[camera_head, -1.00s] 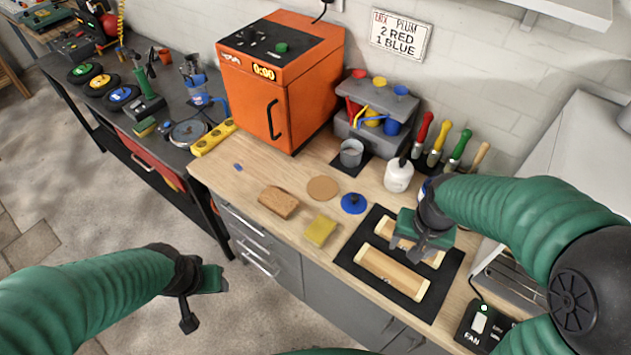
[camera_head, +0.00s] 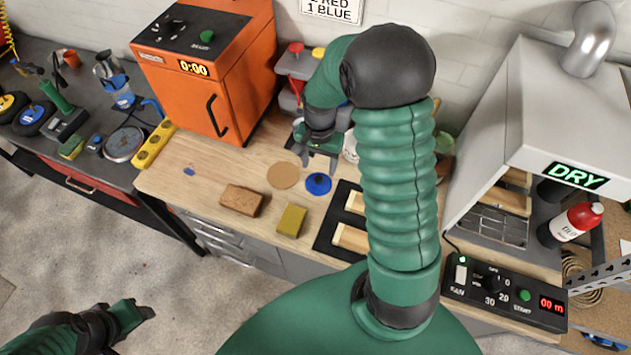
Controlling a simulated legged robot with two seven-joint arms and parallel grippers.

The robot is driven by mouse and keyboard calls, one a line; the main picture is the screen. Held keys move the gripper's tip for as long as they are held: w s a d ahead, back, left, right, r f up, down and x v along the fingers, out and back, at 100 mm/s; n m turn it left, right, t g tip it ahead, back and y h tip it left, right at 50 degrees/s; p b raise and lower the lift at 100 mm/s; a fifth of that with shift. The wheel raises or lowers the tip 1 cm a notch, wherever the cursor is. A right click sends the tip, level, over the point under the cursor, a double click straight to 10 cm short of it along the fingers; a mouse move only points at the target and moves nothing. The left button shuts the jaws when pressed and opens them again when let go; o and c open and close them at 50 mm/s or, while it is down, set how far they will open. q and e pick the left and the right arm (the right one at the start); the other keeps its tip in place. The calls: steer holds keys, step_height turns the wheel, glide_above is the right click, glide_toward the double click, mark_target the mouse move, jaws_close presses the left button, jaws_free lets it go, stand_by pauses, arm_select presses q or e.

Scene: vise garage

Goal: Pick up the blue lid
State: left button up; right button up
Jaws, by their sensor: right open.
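The blue lid (camera_head: 318,184) is a small round disc with a knob, lying on the wooden worktop right of a round cork-coloured disc (camera_head: 283,175). My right gripper (camera_head: 318,168) is open and empty, with its fingers pointing down just behind and above the lid. I cannot tell the exact height gap. My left gripper (camera_head: 138,312) is at the lower left, over the floor and away from the bench; its jaw state is unclear.
A brown block (camera_head: 241,200) and a yellow sponge (camera_head: 291,221) lie in front of the lid. A black mat (camera_head: 325,240) with wooden pieces is to the right. The orange oven (camera_head: 207,75) stands behind left. My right arm hides much of the back right.

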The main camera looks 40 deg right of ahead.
mark_target(319, 179)
steer(key=f, duration=0.7)
steer(key=shift+s+p, duration=0.2)
steer(key=shift+p, duration=0.15)
steer(key=shift+w+a, duration=0.1)
steer(key=shift+a, duration=0.1)
steer(key=shift+c, duration=0.9)
steer(key=c, duration=1.1)
steer(key=shift+s+a, duration=0.1)
steer(key=shift+s, duration=0.1)
